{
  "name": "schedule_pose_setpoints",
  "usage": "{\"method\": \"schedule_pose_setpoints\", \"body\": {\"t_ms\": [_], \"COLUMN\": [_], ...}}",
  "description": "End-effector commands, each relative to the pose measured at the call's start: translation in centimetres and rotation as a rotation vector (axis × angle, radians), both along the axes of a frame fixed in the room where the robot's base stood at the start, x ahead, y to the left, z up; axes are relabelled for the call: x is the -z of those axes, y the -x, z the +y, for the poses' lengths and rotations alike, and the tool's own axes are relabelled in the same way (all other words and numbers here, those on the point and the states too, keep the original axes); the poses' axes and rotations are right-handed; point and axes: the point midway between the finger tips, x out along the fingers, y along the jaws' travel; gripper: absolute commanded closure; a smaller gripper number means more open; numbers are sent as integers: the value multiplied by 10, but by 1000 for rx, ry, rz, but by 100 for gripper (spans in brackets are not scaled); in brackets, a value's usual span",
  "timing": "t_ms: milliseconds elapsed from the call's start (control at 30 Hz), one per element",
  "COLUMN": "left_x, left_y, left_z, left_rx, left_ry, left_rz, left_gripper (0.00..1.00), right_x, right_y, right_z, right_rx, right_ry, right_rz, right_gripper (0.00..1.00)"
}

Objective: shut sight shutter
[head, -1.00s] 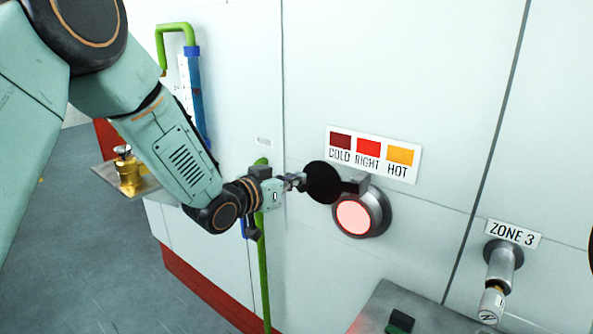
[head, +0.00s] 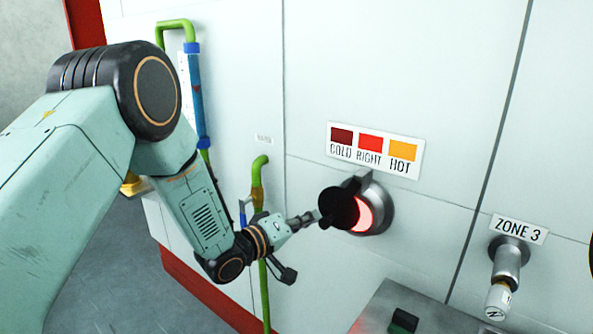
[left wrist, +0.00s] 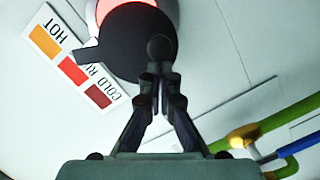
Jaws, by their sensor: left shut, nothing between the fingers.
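The sight shutter (head: 338,206) is a black disc beside a round sight port with a grey metal rim (head: 384,205). It covers the left part of the glowing pink-red window (head: 365,214); a crescent shows at the right. My left gripper (head: 315,215) is shut and empty, its tips at the disc's left edge. In the left wrist view, the closed fingertips (left wrist: 158,76) lie in front of the dark shutter (left wrist: 125,50), by a small round knob (left wrist: 160,47). I cannot tell whether they touch it. Part of the window (left wrist: 118,9) glows beyond the disc. My right gripper is out of view.
A COLD/RIGHT/HOT colour sign (head: 375,150) is above the port. A ZONE 3 fitting (head: 506,262) sticks out at the right. A green pipe (head: 262,275) and a blue gauge (head: 192,95) are at the left. A grey ledge (head: 405,305) is below.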

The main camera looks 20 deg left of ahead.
Motion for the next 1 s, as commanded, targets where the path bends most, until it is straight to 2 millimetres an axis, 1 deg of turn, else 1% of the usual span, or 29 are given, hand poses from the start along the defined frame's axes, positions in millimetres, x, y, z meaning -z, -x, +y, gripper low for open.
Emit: {"method": "schedule_pose_setpoints", "body": {"t_ms": [33,100,300,433,633,1000], "left_x": [6,10,17,20,22,24], "left_y": [2,3,8,10,12,13], "left_z": [-4,-9,-21,-27,-33,-35], "left_rx": [2,1,1,1,0,0], "left_ry": [39,97,242,308,303,301], "left_rz": [15,37,89,112,111,111], "left_gripper": [100,100,100,100,100,100], "right_x": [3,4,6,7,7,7], "right_y": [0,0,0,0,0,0], "right_z": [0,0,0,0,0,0], "right_rx": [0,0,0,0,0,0], "right_ry": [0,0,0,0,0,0], "right_rz": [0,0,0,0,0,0], "right_gripper": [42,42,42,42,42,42]}}
